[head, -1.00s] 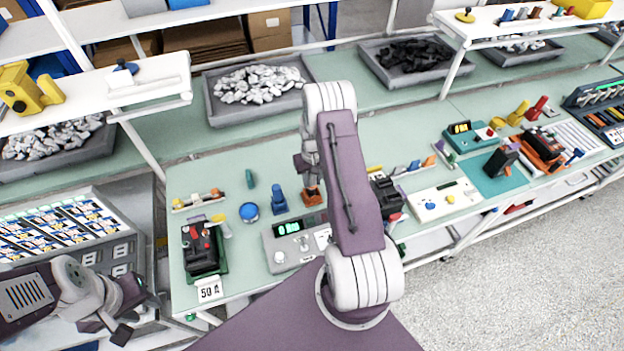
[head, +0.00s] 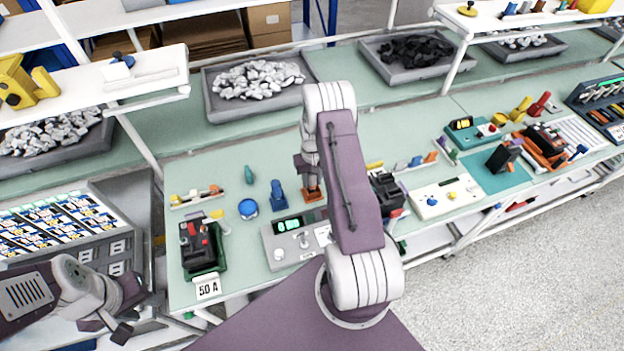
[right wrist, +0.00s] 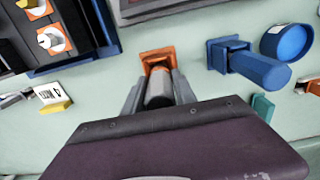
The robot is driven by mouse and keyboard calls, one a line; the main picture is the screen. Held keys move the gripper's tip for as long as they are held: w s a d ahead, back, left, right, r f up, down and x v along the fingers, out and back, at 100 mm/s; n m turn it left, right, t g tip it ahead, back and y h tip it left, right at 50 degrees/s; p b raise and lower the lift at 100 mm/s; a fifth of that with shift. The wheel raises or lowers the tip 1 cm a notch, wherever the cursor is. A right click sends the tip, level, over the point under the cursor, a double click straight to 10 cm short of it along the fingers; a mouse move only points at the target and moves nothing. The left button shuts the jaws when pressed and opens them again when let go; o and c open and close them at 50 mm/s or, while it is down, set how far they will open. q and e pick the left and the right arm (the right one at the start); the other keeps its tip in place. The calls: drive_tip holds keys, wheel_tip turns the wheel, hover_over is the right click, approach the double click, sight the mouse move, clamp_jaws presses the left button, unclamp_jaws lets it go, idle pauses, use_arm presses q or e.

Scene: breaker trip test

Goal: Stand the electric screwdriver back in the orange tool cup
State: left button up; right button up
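The orange tool cup (head: 313,194) stands on the green bench, left of my right forearm in the head view. It also shows in the right wrist view (right wrist: 157,56). My right gripper (right wrist: 158,84) is right over the cup, its two fingers closed on either side of the dark grey electric screwdriver (right wrist: 158,92). The screwdriver points down at the cup, its lower end overlapping the cup's opening; how deep it sits is hidden. My left gripper (head: 136,316) is open and empty at the lower left, away from the cup.
A blue holder (head: 278,194) and a round blue tub (head: 249,208) stand left of the cup. A grey meter box (head: 290,240) is in front of it. A black breaker (head: 200,245) on a green stand is further left. A grey bin of pale parts (head: 258,85) is behind.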

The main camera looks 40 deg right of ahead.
drive_tip(key=o, duration=0.3)
drive_tip(key=shift+o, duration=0.2)
wheel_tip(320, 180, up, 8)
drive_tip(key=b, duration=0.2)
drive_tip(key=shift+r+b, duration=0.15)
drive_tip(key=shift+b, duration=0.15)
drive_tip(key=shift+r, duration=0.45)
